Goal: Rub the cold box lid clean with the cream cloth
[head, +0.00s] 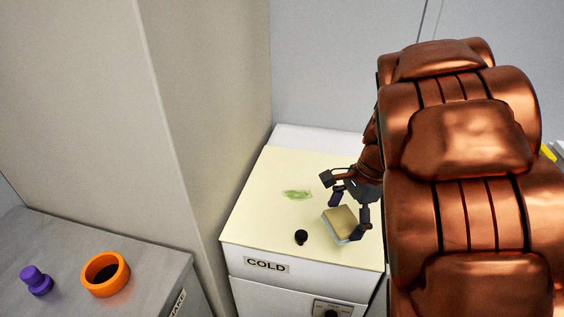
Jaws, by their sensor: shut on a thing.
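The cold box (300,291) has a pale yellow lid (262,204) and a "COLD" label on its front. A green smear (297,194) marks the middle of the lid. My gripper (346,218) is over the lid's right side, shut on the cream cloth (340,222), which looks like a thick folded pad with a pale grey side. The cloth is to the right of and nearer than the smear, apart from it. I cannot tell whether the cloth touches the lid. My arm hides the lid's far right part.
A small black knob (301,237) stands on the lid near its front edge, left of the cloth. A grey counter (130,262) at left holds an orange ring (105,274) and a purple piece (36,281). A beige wall (190,110) rises left of the box.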

